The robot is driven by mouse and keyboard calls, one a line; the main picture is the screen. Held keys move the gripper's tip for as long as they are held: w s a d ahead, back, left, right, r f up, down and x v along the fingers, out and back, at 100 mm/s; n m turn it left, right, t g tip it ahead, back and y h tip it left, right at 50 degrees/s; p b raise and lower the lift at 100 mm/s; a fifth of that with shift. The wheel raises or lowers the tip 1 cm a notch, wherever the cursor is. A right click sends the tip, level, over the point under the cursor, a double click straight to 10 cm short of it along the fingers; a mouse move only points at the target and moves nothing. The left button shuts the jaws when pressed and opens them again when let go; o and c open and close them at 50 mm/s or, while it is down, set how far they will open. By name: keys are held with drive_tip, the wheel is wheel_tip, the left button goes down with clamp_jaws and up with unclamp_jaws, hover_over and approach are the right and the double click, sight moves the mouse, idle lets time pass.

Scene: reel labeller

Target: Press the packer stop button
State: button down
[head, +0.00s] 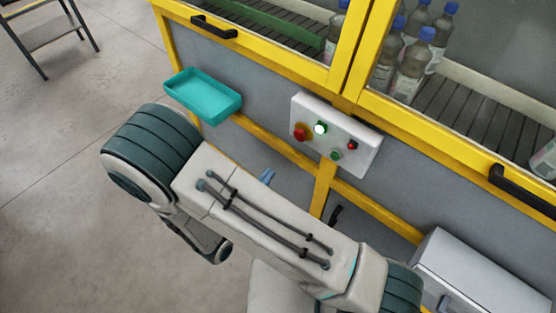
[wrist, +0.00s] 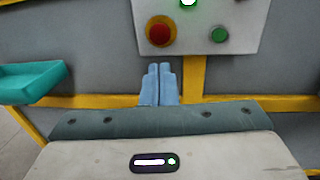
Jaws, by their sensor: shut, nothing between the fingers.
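A white control box (head: 364,161) is fixed to the yellow frame of the machine. It carries a red mushroom button on a yellow base (head: 301,133), a brightly lit green-white button or lamp (head: 320,128), a green button (head: 336,155) and a small red one (head: 352,145). No label can be read. In the wrist view, the red mushroom button (wrist: 160,32) and the green button (wrist: 219,35) stand above my gripper (wrist: 159,70). Its blue fingers are together and empty, pointing toward the box just below the red button, apparently apart from it. In the head view my gripper (head: 267,177) shows only partly behind my arm.
A teal tray (head: 205,97) is on the machine front, left of the box. Yellow rails cross the front. Black door handles (head: 213,27) stick out, one more at the right. A grey box (head: 480,275) projects at lower right. Bottles (head: 412,70) stand behind the windows.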

sight(299, 138)
drive_tip(key=p+x, duration=0.2)
drive_tip(key=x, duration=1.1)
drive_tip(key=shift+d+p, duration=0.1)
drive_tip(key=shift+p, duration=0.25)
